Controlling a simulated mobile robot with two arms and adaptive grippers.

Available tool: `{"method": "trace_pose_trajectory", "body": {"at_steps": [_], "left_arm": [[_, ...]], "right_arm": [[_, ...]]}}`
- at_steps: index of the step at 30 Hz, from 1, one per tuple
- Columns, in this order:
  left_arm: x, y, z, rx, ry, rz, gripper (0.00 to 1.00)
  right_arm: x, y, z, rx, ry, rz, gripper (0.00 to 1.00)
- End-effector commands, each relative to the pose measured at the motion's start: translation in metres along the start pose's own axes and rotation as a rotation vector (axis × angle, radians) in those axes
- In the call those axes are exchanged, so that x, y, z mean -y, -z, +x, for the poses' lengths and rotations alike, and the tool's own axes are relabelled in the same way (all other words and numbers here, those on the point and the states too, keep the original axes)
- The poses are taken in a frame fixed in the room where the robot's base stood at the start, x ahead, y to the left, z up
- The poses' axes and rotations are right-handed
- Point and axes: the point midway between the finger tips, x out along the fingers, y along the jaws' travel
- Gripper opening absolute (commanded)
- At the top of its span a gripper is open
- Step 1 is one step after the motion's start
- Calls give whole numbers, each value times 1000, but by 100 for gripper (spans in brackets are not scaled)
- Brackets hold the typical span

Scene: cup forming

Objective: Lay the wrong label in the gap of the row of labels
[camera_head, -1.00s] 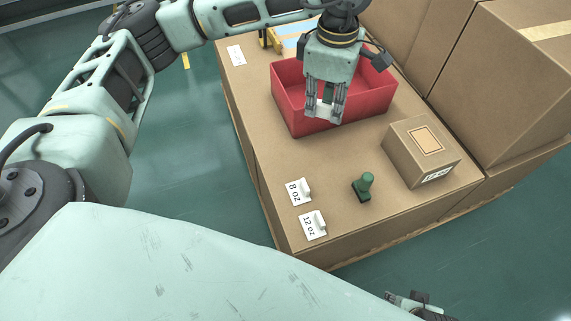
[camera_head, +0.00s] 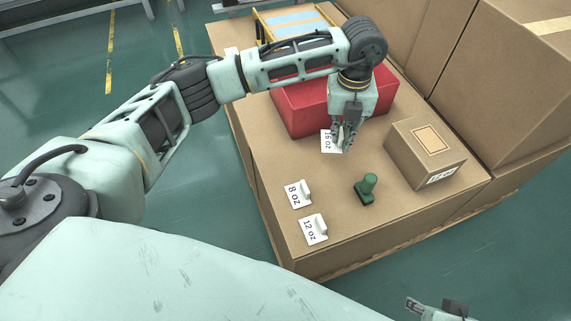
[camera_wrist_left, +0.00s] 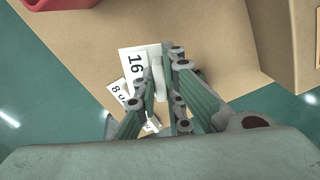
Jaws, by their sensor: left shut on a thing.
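My left gripper (camera_head: 345,140) is shut on a white label (camera_head: 327,140) that reads 16 oz. It holds the label in front of the red bin, above the cardboard top. In the left wrist view the 16 label (camera_wrist_left: 134,64) is at the fingers and partly hides the label behind it. A label reading 8 oz (camera_head: 294,193) and one reading 12 oz (camera_head: 312,229) lie near the front left edge, each with a small raised tab. My right gripper (camera_head: 437,306) shows only partly at the bottom edge; its jaw state is unclear.
The red bin (camera_head: 298,108) stands behind the left gripper. A green stamp-like object (camera_head: 367,187) stands right of the labels, and a small carton (camera_head: 425,155) is farther right. Bare cardboard (camera_head: 262,150) lies left of the gripper.

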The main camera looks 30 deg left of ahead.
Motion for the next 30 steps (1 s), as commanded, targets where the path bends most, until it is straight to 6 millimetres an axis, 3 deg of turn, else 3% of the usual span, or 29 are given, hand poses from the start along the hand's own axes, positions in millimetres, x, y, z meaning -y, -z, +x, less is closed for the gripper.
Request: {"method": "trace_pose_trajectory", "body": {"at_steps": [11, 15, 23, 30], "left_arm": [[-77, 1, 48, -1, -6, -16, 0], [-101, 1, 62, 0, -3, -15, 0], [-116, 1, 75, -1, -1, -11, 0], [-116, 1, 104, -2, -2, -12, 0]], "right_arm": [[0, -3, 10, -2, 0, 0, 40], [2, 19, 13, -92, 4, -3, 40], [5, 41, 13, -181, 8, -6, 40], [10, 83, 11, -357, 18, -11, 40]]}}
